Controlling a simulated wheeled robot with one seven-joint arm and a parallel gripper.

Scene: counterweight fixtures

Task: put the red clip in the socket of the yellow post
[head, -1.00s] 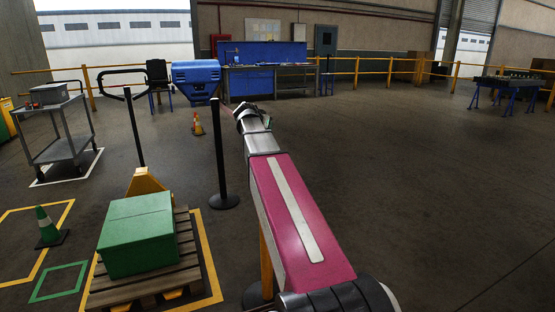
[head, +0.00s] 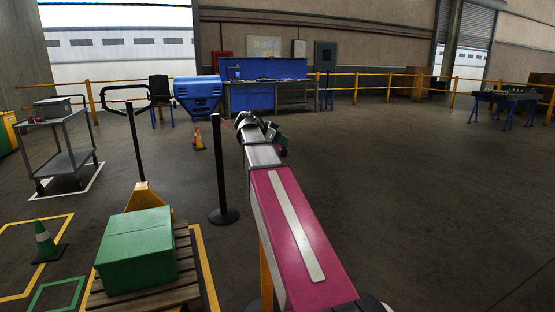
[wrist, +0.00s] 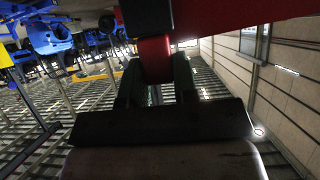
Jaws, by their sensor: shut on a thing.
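In the wrist view my gripper (wrist: 157,75) has its two dark fingers closed on the sides of a red piece, the red clip (wrist: 155,58). A black part and a broad dark red surface fill the top of that view beyond it. In the head view my gripper (head: 277,138) is small at the far end of my pink arm, and the clip is not clear there. A yellow post (head: 266,266) shows as a narrow strip beside my arm, which covers much of it; its socket is hidden. The clip and socket are not visible together.
A black post (head: 217,165) on a round base stands left of my gripper, with a thin red strip near its top. A green crate (head: 137,250) sits on a pallet at lower left. The right floor is clear.

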